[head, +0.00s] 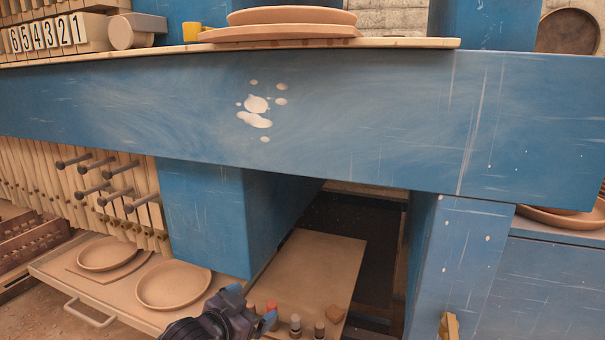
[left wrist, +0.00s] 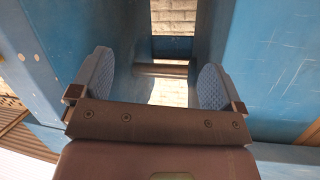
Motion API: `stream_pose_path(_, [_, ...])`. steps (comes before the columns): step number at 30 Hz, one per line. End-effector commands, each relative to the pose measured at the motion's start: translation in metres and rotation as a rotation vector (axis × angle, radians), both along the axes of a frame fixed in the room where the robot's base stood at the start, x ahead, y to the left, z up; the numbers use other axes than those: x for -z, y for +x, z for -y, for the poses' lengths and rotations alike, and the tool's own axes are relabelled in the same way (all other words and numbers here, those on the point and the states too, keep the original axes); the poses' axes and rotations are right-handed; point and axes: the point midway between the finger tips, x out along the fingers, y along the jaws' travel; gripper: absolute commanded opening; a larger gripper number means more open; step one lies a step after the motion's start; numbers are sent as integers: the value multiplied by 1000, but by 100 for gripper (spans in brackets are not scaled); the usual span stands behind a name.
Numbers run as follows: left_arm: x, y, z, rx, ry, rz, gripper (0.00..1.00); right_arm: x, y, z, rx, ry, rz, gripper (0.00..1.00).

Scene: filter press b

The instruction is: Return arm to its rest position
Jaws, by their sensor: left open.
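My left gripper (head: 262,314) is at the bottom middle of the head view, dark with blue finger pads. It is in front of a light brown board beneath the blue frame. In the left wrist view its two blue-padded fingers (left wrist: 155,82) stand wide apart with nothing between them. A brick wall and a brown bar show beyond the gap. Most of my left arm is out of frame. My right gripper is not in view.
A blue beam (head: 350,115) with white splashes crosses the head view. Blue posts (head: 205,215) stand below it. Several small cylinders (head: 295,324) stand on the board (head: 320,260) by the gripper. A tray with a handle (head: 90,314) and round plates (head: 172,285) is at the left.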

Motion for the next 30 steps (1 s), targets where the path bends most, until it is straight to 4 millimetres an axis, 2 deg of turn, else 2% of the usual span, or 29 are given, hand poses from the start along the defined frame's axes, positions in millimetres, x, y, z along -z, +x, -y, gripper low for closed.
stream_pose_path(6, [35,-42,-38,-112,-46,65,94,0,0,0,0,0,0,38])
stream_pose_path(14, [86,-105,-91,-275,-54,44,94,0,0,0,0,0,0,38])
stream_pose_path(20, [136,-169,-131,-412,-43,-66,94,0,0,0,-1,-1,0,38])
stream_pose_path(24, [171,-222,-153,-498,-42,-169,94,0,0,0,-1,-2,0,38])
stream_pose_path(27, [192,-256,-162,-542,-38,-238,94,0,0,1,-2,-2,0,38])
stream_pose_path(30, [206,-282,-165,-566,-35,-288,94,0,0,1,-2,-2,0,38])
